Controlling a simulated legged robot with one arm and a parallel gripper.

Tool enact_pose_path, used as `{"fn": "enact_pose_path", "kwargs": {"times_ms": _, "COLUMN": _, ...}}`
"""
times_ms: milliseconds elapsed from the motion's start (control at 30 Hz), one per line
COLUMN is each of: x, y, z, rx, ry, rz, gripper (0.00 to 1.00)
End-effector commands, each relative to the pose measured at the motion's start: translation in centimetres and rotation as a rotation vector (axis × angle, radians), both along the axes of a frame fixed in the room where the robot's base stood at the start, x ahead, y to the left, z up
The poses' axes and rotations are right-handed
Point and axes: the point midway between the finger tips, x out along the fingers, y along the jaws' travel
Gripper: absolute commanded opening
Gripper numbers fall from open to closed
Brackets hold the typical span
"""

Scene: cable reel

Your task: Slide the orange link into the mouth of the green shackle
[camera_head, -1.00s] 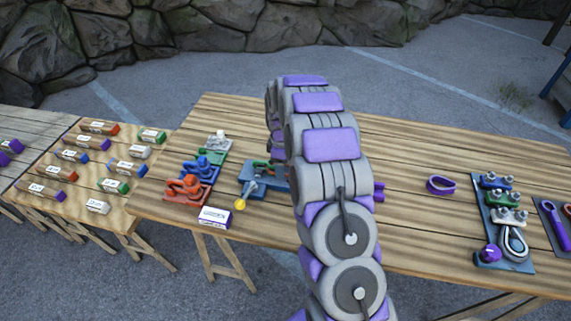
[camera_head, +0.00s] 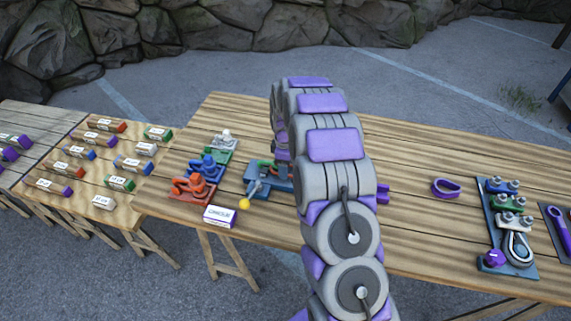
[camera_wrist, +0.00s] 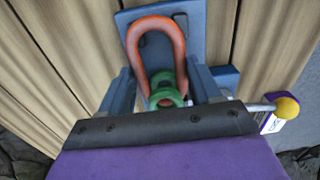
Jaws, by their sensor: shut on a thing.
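The orange link (camera_wrist: 178,34) is a thick U in the wrist view, its round end pointing away from me over a blue plate (camera_wrist: 218,28). My gripper (camera_wrist: 163,84) is shut, with its fingers on either side of the link's legs. The green shackle (camera_wrist: 167,99) shows low between the fingers, overlapping the lower end of the link. I cannot tell how far the link sits in its mouth. In the head view the green shackle (camera_head: 266,165) sits on the blue fixture (camera_head: 262,183), and my arm hides the gripper and link.
A lever with a yellow knob (camera_head: 244,203) sticks out of the fixture's near side. A white and purple label block (camera_head: 221,216) and coloured racks (camera_head: 192,188) stand left. A purple loop (camera_head: 445,188) and a shackle board (camera_head: 505,230) lie right. Between them the table is mostly clear.

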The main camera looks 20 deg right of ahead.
Motion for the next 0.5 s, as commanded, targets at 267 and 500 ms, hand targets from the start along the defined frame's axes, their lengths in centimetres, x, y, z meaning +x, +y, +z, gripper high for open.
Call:
{"fn": "enact_pose_path", "kwargs": {"times_ms": 267, "x": 0.01, "y": 0.00, "z": -0.07, "rx": 0.000, "ry": 0.000, "rz": 0.000, "gripper": 0.64}}
{"fn": "enact_pose_path", "kwargs": {"times_ms": 500, "x": 0.01, "y": 0.00, "z": -0.07, "rx": 0.000, "ry": 0.000, "rz": 0.000, "gripper": 0.87}}
